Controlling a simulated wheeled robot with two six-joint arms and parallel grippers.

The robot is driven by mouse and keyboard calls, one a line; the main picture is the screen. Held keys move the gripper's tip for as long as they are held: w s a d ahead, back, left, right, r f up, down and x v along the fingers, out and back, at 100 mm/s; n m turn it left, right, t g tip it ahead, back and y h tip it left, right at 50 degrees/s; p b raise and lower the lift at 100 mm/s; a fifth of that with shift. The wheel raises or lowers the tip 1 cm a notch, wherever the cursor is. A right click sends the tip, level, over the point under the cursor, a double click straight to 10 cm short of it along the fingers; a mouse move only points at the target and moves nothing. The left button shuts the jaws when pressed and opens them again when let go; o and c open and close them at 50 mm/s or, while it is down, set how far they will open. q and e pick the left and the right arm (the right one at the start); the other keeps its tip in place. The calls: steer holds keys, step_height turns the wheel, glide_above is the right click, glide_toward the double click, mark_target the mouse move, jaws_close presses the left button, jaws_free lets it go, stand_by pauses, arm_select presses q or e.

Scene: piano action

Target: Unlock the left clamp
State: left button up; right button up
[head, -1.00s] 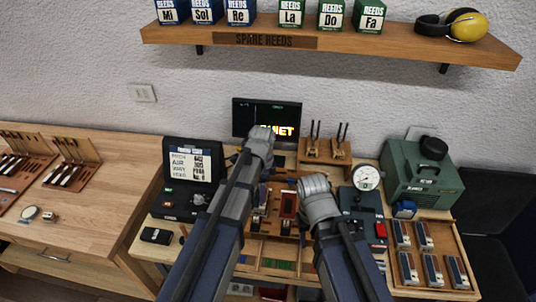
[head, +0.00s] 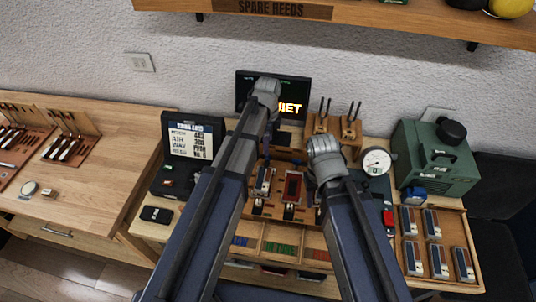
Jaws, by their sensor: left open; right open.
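Between my arms, a wooden workbench fixture holds two upright blocks: a silver and blue one (head: 264,181) on the left and a red one (head: 292,187) on the right. Small metal parts sit at their lower ends; the left clamp appears to be the one under the silver block (head: 258,207), though its lock position is too small to tell. My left gripper (head: 271,128) is mostly hidden below its arm's grey wrist, behind the fixture and before the screen. My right gripper (head: 322,178) is mostly hidden by its wrist, right of the red block. Both are open, with nothing seen held.
A dark screen (head: 285,97) stands at the back. A black case with a display (head: 190,138) is left, a gauge (head: 376,161) and green machine (head: 436,157) right. A wooden tray (head: 453,230) holds several metal blocks. The left tabletop (head: 110,165) has free room.

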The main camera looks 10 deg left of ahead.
mark_target(267, 165)
arm_select(q)
step_height(267, 165, down, 6)
steer(key=b, duration=0.5)
steer(key=shift+f, duration=0.1)
arm_select(e)
step_height(267, 165, down, 6)
steer(key=shift+f, duration=0.1)
arm_select(q)
steer(key=shift+c, duration=0.2)
jaws_close()
